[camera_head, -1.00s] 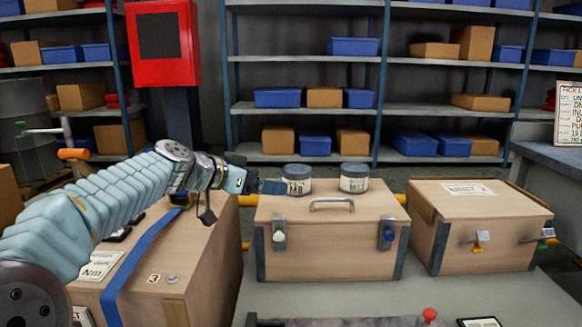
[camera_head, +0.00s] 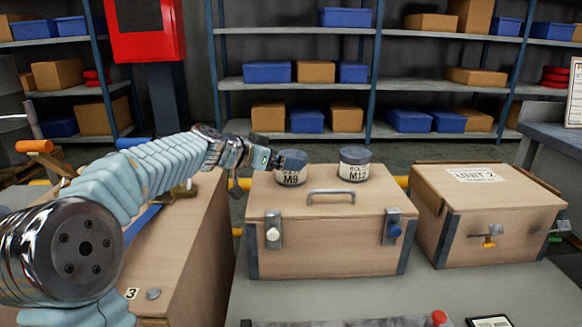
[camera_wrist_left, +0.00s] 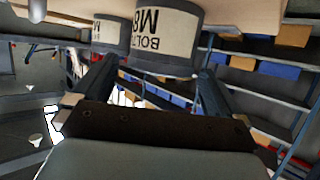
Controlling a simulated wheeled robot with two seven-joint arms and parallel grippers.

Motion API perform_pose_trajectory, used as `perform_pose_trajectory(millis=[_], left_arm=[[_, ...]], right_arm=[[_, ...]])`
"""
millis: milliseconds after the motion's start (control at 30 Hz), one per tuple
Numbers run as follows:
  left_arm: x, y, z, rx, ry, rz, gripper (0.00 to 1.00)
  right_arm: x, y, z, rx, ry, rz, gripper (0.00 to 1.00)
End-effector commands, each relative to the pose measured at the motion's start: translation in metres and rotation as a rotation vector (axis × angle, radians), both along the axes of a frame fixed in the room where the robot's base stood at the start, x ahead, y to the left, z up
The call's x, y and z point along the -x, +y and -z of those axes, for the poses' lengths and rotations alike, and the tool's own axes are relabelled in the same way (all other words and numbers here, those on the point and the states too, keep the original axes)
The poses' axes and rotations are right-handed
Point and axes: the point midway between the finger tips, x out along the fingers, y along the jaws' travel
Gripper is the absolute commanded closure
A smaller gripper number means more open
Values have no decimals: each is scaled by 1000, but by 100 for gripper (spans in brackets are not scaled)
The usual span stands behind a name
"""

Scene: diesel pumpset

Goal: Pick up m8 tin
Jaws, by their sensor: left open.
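The M8 tin (camera_head: 291,178) is a short grey tin with a dark lid and a cream label. It stands upright on the left part of the closed wooden case's top (camera_head: 330,230). My left gripper (camera_head: 277,160) is at the tin's left side, level with its upper part. In the left wrist view the gripper (camera_wrist_left: 158,70) is open, with its two fingers spread and the M8 tin (camera_wrist_left: 165,38) in front, lined up between the tips. Whether a finger touches the tin I cannot tell. My right gripper is out of view.
A similar M12 tin (camera_head: 354,165) stands to the right on the same case, behind its metal handle (camera_head: 331,195). A second wooden case (camera_head: 490,215) stands to the right. A larger wooden box (camera_head: 190,260) lies under my left arm. Shelves with bins are behind.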

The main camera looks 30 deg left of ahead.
Motion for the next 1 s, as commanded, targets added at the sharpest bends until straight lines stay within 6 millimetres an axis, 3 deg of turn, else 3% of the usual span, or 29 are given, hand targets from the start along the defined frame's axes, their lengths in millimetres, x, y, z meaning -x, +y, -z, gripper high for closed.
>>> perform_pose_trajectory(millis=[233,533,900,1000], left_arm=[[-36,-8,12,0,3,2,0],[-42,-10,15,0,0,0,0],[-42,-10,16,0,1,1,55],[-42,-10,14,0,-1,0,58]], right_arm=[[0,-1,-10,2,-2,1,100],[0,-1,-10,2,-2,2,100],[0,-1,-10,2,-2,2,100],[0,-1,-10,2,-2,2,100]])
